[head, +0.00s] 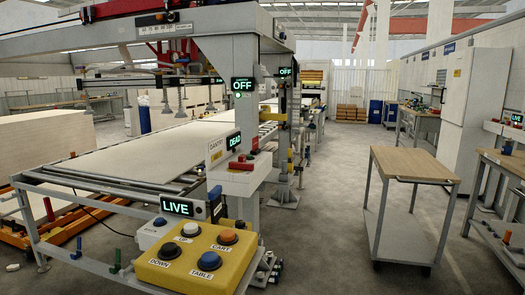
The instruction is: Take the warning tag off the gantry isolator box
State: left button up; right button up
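The gantry isolator box (237,183) is a pale box on the gantry's near post, in the middle of the head view. A white "GANTRY" label and a lit "DEAD" display (233,140) stand above it. A small red piece (241,166) lies at the top of the box, and a red handle-like part (255,142) shows just right of the display. I cannot tell which of these, if any, is the warning tag. A small yellow label (216,155) sits left of the red piece. Neither of my grippers is in view.
A yellow button panel (190,276) with several round buttons is at the front, below a "LIVE" display (177,207). A wood-topped trolley (413,164) stands at right. Bare floor lies between it and the gantry. A sheet-covered table (130,162) extends left.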

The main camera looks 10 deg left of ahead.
aim_at(255, 151)
jog(key=i+l, duration=0.15)
jog(key=l, duration=0.2)
jog(key=i+l, duration=0.2)
jog(key=l, duration=0.2)
jog(key=i+l+u, duration=0.1)
jog(key=i+l, duration=0.4)
jog(key=l, duration=0.2)
jog(key=i+l+u, duration=0.1)
jog(key=i+l, duration=0.15)
jog(key=i, duration=0.15)
jog(key=i+l, duration=0.25)
jog(key=i, duration=0.2)
jog(key=i+u, duration=0.1)
jog(key=i, duration=0.6)
jog(key=i+l+u, duration=0.1)
jog(key=i, duration=0.6)
